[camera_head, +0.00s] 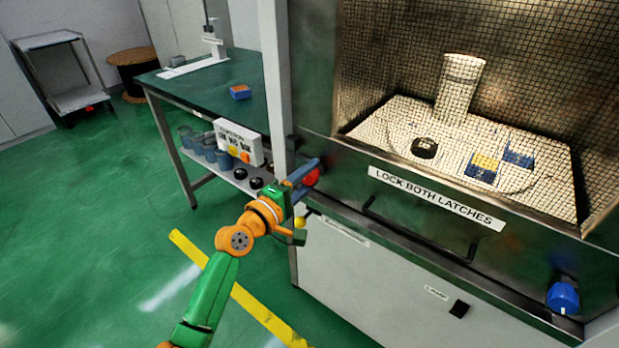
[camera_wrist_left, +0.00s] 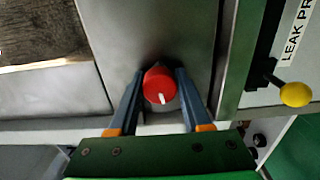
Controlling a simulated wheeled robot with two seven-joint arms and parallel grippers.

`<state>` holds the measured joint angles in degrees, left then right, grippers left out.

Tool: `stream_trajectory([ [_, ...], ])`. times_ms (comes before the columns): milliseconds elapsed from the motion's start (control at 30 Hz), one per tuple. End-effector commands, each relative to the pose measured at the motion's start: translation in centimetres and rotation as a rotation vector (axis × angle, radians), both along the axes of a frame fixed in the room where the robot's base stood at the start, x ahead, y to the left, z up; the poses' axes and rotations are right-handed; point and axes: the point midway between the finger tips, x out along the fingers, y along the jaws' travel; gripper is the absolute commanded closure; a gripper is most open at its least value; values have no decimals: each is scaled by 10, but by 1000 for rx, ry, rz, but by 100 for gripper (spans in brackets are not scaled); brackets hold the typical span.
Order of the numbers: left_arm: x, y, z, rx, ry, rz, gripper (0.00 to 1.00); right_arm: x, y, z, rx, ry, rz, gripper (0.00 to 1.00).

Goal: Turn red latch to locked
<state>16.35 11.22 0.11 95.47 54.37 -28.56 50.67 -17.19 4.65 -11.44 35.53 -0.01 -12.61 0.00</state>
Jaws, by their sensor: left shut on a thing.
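The red latch (camera_head: 311,177) is a round knob at the left end of the steel front, below the mesh window. In the left wrist view the red latch (camera_wrist_left: 160,85) shows a white mark pointing down, slightly right. My left gripper (camera_head: 306,172) is shut on the red latch; in the left wrist view the fingers of the gripper (camera_wrist_left: 160,88) stand on either side of it. The blue latch (camera_head: 563,297) is at the right end of the front. My right gripper is not in view.
A sign (camera_head: 436,198) reads "LOCK BOTH LATCHES" above a black handle (camera_head: 420,236). A yellow ball knob (camera_wrist_left: 295,94) is close to the right of the gripper. Open green floor lies at left.

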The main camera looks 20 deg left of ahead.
Motion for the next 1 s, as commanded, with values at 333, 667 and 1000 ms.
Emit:
stream_trajectory([
  [333,0,1,1,306,-115,2,100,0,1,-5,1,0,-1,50],
  [667,0,1,2,557,-206,2,100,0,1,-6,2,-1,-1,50],
  [1000,0,1,2,709,-261,3,100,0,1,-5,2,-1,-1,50],
])
